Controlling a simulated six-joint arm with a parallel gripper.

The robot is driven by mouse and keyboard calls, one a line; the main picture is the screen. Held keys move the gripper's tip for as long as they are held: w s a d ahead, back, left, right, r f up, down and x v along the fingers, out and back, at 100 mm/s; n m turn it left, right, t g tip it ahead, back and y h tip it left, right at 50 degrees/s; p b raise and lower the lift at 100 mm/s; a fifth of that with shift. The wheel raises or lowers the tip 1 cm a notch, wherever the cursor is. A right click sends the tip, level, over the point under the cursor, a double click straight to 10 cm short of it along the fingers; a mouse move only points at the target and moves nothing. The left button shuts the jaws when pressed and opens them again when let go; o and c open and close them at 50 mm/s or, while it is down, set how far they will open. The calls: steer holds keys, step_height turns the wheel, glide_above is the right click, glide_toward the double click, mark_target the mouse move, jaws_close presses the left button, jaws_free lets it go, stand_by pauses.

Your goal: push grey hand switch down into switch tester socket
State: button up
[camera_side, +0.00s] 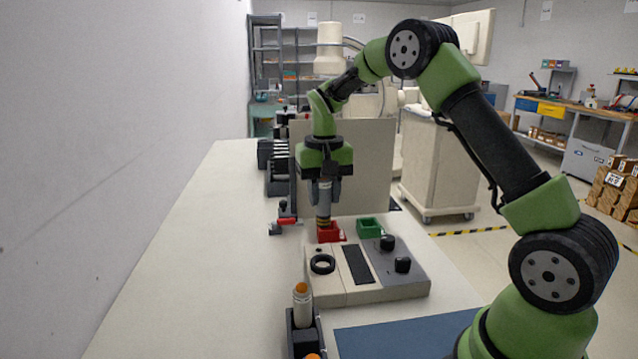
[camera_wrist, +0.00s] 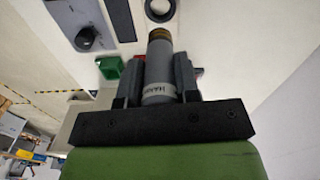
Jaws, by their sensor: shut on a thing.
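My gripper (camera_side: 322,186) is shut on the grey hand switch (camera_side: 324,206) and points down. The switch hangs upright with its brass-coloured end lowest, beside or above the red bin. In the wrist view the switch (camera_wrist: 158,70) sits between both fingers of my gripper (camera_wrist: 158,82), with a white printed label band near the palm. The switch tester (camera_side: 388,286) is a beige and grey box on the table. Its black ring socket (camera_side: 322,264) lies nearer the side camera than the switch, apart from it. The ring also shows at the top of the wrist view (camera_wrist: 160,9).
A red bin (camera_side: 330,233) and a green bin (camera_side: 369,229) stand behind the tester. Black knobs (camera_side: 402,265) rise from its right part. An orange-topped switch (camera_side: 302,303) stands in a black holder in front. A blue mat (camera_side: 410,334) lies front right. The left table is clear.

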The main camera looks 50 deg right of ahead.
mark_target(323, 225)
steer(key=shift+f, duration=3.8)
steer(key=shift+f, duration=2)
steer(key=o, duration=1)
step_height(323, 225, up, 9)
steer(key=shift+r, duration=0.4)
